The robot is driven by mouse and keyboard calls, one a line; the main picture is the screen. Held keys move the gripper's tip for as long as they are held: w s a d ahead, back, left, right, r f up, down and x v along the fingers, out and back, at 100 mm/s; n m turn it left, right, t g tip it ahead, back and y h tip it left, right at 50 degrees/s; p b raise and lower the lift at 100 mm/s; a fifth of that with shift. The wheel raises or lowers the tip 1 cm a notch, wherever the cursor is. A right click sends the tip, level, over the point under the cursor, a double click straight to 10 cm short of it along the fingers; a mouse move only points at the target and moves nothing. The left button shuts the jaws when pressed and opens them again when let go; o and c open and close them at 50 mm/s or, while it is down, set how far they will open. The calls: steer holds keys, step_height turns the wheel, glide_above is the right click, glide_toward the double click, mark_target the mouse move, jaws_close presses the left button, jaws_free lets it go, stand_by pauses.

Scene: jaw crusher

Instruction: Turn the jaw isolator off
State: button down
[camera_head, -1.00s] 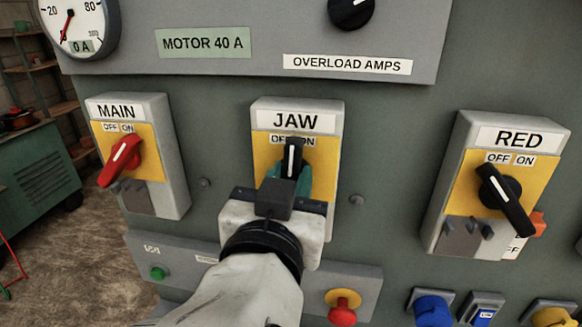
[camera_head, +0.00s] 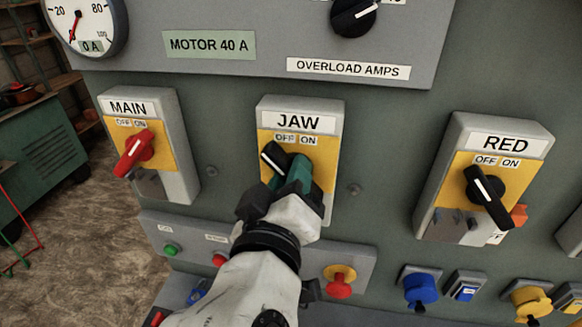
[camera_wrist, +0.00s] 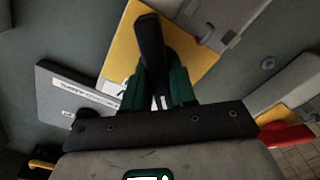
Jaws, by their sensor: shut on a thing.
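The JAW isolator (camera_head: 300,122) is a grey box with a yellow plate in the middle of the head view, with OFF and ON labels above its knob. Its black knob (camera_head: 273,155) points up and to the left, toward the OFF label. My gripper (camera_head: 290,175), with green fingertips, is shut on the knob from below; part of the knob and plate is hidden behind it. In the wrist view the black knob (camera_wrist: 151,45) stands between my green fingers (camera_wrist: 160,85).
The MAIN isolator (camera_head: 150,140) with a red knob is on the left. The RED isolator (camera_head: 485,180) with a black knob is on the right. Below are a red push button (camera_head: 340,283), a green button (camera_head: 172,250) and a blue socket (camera_head: 421,288).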

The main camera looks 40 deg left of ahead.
steer(key=shift+f+n, duration=0.1)
steer(key=shift+n, duration=0.4)
steer(key=c, duration=1)
jaws_free()
steer(key=b+v, duration=0.1)
steer(key=v, duration=1)
steer(key=shift+b, duration=0.35)
